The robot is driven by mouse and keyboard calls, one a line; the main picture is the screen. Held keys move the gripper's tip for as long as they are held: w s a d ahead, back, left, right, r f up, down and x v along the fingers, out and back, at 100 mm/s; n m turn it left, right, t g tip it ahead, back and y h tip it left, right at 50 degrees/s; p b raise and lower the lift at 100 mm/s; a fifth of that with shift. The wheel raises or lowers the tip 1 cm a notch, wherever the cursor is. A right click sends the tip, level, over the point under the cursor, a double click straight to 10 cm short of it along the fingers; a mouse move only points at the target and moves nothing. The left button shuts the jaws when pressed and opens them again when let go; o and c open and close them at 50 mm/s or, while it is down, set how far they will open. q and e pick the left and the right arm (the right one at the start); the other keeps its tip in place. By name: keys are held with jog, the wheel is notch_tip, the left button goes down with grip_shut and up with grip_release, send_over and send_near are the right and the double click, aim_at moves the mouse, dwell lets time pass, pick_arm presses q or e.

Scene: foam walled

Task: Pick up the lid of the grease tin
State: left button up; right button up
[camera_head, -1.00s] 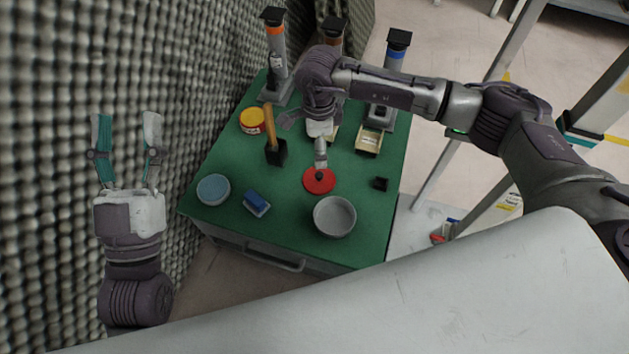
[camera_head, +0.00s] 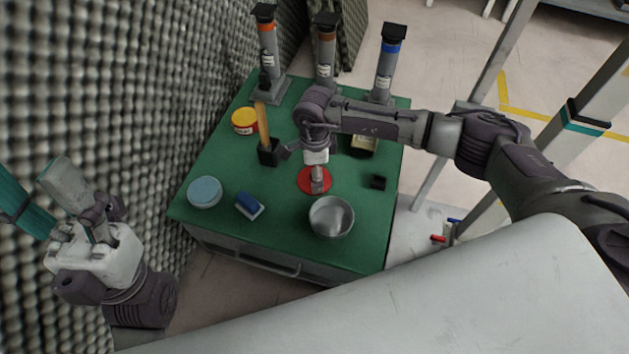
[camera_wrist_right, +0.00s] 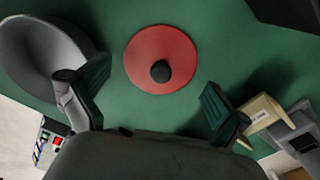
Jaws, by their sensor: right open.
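The lid, a flat red disc with a black knob (camera_wrist_right: 160,71), lies on the green table top. It also shows in the head view (camera_head: 304,184), partly covered by my right gripper. My right gripper (camera_head: 318,186) is over the lid, pointing down. In the right wrist view its two fingers (camera_wrist_right: 154,92) are spread wide with nothing between them, and the knob lies a little beyond the fingertips in the picture. An open grey round tin (camera_head: 331,216) stands just in front of the lid. My left gripper (camera_head: 38,192) is open and empty at the left, by the foam wall.
The green table (camera_head: 225,165) also holds a blue-topped round tin (camera_head: 205,191), a blue brush-like block (camera_head: 249,205), an upright wooden handle in a black block (camera_head: 268,152), a yellow-red tin (camera_head: 244,121) and a small black block (camera_head: 378,182). Tall dispensers (camera_head: 389,65) line the back.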

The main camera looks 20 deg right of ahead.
jog(key=shift+f, duration=0.9)
jog(key=shift+c, duration=0.3)
grip_shut()
